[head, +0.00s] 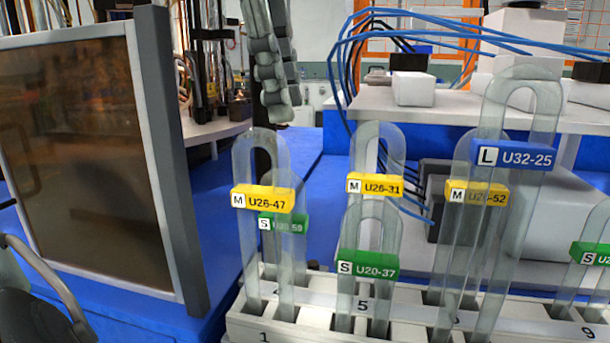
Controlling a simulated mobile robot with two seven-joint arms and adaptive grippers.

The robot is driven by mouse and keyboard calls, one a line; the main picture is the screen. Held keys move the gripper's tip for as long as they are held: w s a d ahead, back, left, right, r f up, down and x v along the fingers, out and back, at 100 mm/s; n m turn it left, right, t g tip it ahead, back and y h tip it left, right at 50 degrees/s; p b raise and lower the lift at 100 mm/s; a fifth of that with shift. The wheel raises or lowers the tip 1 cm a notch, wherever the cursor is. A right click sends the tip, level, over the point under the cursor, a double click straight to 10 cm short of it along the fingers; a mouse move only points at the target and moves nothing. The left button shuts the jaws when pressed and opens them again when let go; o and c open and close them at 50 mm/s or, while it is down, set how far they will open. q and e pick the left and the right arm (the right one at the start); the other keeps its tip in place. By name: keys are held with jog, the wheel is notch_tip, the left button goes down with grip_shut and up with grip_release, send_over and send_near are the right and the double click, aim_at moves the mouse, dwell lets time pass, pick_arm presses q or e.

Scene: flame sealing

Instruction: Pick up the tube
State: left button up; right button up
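Several clear U-shaped tubes stand upright in a white rack with numbered slots (316,300). At its left is a tube with a yellow label M U26-47 (263,198); behind it is a partly hidden green label S (284,224). Further right are tubes labelled M U26-31 (375,185), S U20-37 (368,264), M U26-52 (477,193) and L U32-25 (513,155). A green-labelled tube (594,253) is cut by the right edge. My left gripper (284,108) hangs above U26-47 in the picture, fingers down, with nothing visible in it. Its finger opening is unclear from this side. My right gripper is out of view.
A dark panel in a grey frame (85,160) stands on the blue surface at left. Behind the rack are a white platform (450,115), blue hoses (340,70) and white blocks (413,88). Bare blue surface (312,190) shows between panel and platform.

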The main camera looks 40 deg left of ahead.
pick_arm(q)
jog(key=shift+g+y, duration=0.4)
jog(key=shift+g, duration=0.1)
jog(key=f, duration=0.5)
jog(key=a+f+b, duration=0.1)
jog(key=f, duration=0.1)
jog(key=shift+f, duration=0.4)
jog(key=shift+w+a, duration=0.1)
grip_shut()
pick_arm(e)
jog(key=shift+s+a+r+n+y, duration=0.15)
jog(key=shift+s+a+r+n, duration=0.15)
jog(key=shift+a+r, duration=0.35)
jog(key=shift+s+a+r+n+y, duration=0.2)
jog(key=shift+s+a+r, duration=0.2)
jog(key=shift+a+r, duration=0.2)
